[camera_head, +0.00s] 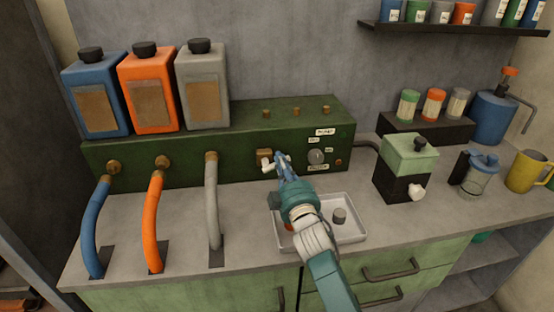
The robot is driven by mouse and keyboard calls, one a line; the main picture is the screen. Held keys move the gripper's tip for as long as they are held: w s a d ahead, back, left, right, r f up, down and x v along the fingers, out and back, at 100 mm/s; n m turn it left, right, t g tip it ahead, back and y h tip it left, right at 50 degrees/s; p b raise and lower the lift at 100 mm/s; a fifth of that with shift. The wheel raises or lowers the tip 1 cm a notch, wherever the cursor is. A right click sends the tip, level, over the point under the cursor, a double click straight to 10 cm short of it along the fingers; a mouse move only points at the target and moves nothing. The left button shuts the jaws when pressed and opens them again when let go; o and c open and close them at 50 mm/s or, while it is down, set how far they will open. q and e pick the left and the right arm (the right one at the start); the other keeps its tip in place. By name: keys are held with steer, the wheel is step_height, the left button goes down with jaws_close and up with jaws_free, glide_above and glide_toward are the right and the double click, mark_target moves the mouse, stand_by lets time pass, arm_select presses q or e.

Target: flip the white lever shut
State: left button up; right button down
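The white lever (266,165) sits on a brass fitting (263,154) at the front face of the long dark green unit (225,155). My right gripper (281,159) reaches up from the front of the counter, and its blue fingertips are just right of the lever. They are close to it, and I cannot tell if they touch it. The fingers are small and seen from behind, so their opening is unclear. My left gripper is not in view.
Blue, orange and grey hoses (154,222) rise from the counter on the left. A white tray (357,240) with small items lies partly behind my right arm. A green-topped box (410,158), clear jug (478,175) and yellow mug (525,172) stand right.

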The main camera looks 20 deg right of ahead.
steer(key=shift+s+d+f, duration=0.1)
steer(key=shift+d+f, duration=0.25)
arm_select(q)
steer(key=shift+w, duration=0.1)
arm_select(e)
steer(key=shift+d+f, duration=0.1)
steer(key=shift+f, duration=0.1)
stand_by(0.4)
steer(key=shift+r, duration=0.1)
